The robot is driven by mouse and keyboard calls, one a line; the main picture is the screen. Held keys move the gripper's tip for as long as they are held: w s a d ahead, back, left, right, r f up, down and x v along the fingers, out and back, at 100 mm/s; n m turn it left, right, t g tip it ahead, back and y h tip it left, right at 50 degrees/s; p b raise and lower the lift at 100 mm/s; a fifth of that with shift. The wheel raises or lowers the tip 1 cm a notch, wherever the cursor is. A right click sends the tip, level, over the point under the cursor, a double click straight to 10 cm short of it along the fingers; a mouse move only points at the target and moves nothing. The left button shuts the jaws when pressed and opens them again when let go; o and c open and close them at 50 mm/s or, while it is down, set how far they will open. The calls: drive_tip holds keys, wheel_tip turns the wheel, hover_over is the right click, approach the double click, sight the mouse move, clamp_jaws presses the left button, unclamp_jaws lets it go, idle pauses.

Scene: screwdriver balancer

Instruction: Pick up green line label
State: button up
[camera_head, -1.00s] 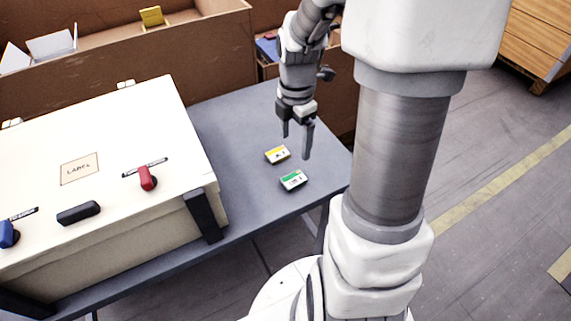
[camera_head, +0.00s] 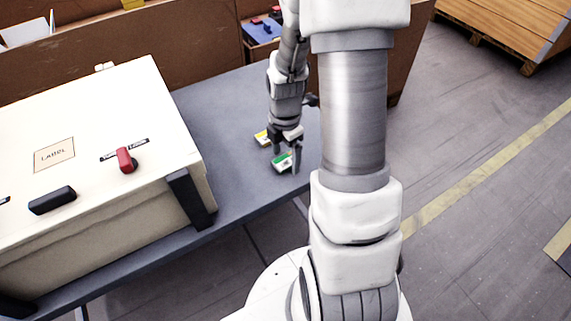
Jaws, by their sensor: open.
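The green line label (camera_head: 283,164) is a small white block with a green band, lying on the grey table (camera_head: 238,185) near its right end. My gripper (camera_head: 286,164) is open and points down right at the green label, with a finger showing on either side of it in this view. I cannot tell whether the fingers touch it. A similar label with a yellow band (camera_head: 262,138) lies just behind and to the left, partly hidden by my gripper.
A large cream box (camera_head: 100,200) fills the table's left, with a red-handled tool (camera_head: 126,160), a dark block (camera_head: 52,200) and a "LABEL" patch (camera_head: 54,154) on top. Brown bins (camera_head: 140,55) stand behind. The table is clear between box and labels.

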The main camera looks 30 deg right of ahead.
drive_tip(key=shift+f, duration=0.3)
drive_tip(key=shift+r, duration=0.1)
clamp_jaws()
